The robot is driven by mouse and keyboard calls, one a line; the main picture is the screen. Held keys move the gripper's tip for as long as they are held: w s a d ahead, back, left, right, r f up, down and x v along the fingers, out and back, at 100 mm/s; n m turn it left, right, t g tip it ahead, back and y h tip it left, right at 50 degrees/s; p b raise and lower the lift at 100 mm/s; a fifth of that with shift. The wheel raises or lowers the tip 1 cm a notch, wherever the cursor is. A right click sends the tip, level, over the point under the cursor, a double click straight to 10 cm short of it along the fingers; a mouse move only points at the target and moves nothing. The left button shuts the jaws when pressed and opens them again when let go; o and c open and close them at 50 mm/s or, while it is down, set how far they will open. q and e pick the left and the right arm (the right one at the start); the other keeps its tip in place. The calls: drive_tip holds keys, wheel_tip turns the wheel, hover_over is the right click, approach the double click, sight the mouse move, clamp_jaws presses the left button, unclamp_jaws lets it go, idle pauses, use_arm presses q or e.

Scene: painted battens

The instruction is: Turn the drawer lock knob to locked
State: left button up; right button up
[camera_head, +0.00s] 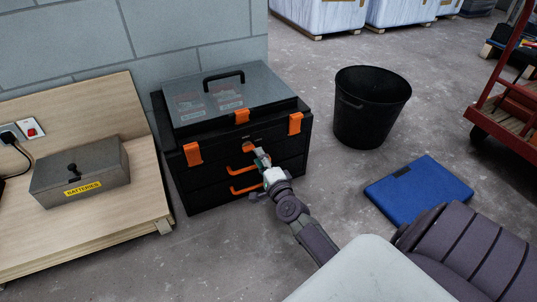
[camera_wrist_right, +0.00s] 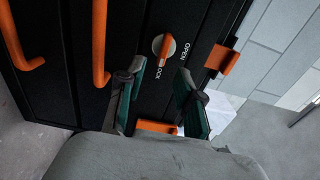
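The black drawer box (camera_head: 215,178) with orange handles stands against the block wall. In the right wrist view, its front (camera_wrist_right: 130,35) shows the round silver lock knob (camera_wrist_right: 157,43) with an orange bar across it. The words OPEN and LOCK are printed beside the knob. The bar lies slightly tilted from the picture's vertical; which word it marks I cannot tell. My right gripper (camera_head: 261,158) is at the box front; in the right wrist view its fingers (camera_wrist_right: 160,95) are apart and empty, short of the knob. My left gripper is not in view.
A wooden bench (camera_head: 95,215) with a grey batteries box (camera_head: 108,160) stands left. A black bin (camera_head: 372,115) and a blue case (camera_head: 418,190) are on the floor at right. A red trolley (camera_head: 500,105) is far right. Orange drawer handles (camera_wrist_right: 100,40) are close to my right fingers.

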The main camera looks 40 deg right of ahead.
drive_tip(key=v, duration=0.7)
drive_tip(key=shift+s, duration=0.35)
drive_tip(key=shift+a+r, duration=0.1)
